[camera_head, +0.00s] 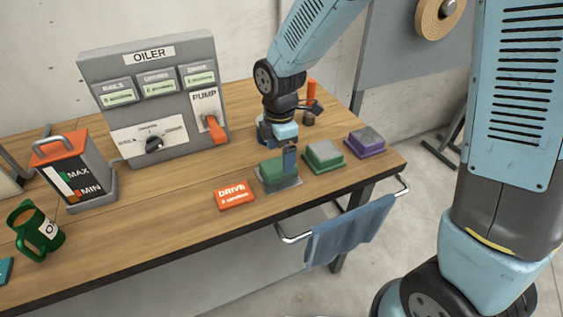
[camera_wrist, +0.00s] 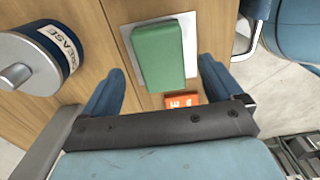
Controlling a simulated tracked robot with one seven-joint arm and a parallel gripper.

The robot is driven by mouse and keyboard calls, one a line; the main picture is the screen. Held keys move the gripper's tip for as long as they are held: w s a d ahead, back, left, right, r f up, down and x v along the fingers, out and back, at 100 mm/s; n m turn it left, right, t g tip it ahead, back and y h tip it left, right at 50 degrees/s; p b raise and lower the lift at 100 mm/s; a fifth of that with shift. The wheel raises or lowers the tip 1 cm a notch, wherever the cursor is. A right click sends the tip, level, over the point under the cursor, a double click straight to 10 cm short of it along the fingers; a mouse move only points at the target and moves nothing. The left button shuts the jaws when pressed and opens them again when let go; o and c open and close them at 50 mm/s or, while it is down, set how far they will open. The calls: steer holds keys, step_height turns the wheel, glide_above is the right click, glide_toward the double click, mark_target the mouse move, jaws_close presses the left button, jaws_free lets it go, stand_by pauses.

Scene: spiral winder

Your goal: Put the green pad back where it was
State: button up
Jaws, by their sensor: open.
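The green pad (camera_head: 272,174) is a block on a pale flat plate (camera_head: 291,184) near the table's front edge. In the wrist view, the green pad (camera_wrist: 158,55) lies on the pale plate (camera_wrist: 128,42). My gripper (camera_head: 289,160) is low at the pad, and one finger hides part of it. In the wrist view, my gripper (camera_wrist: 160,85) has its two blue fingers spread wide, one to each side of the pad's near end. I see no finger touching the pad.
An orange DRIVE card (camera_head: 235,194) lies just left of the pad. The grey OILER panel (camera_head: 152,98) stands behind. A GREASE tin (camera_wrist: 42,58) is at the left in the wrist view. A blue towel (camera_head: 345,232) hangs on a front rail.

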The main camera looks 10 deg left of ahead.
mark_target(280, 163)
step_height(280, 163, up, 7)
steer(key=d+r+m+t, duration=0.3)
steer(key=d+r+m, duration=0.8)
steer(key=d, duration=0.5)
steer(key=s+d+r+m+t, duration=0.1)
steer(key=s+d+r+m, duration=0.2)
steer(key=s+d+m, duration=0.2)
steer(key=s+d+r+m+t, duration=0.1)
steer(key=s+d+r+m, duration=0.1)
steer(key=s+d+m, duration=0.4)
steer(key=d+m, duration=0.2)
steer(key=d, duration=0.2)
steer(key=shift+r+t, duration=0.3)
steer(key=shift+r, duration=0.1)
steer(key=shift+a, duration=0.1)
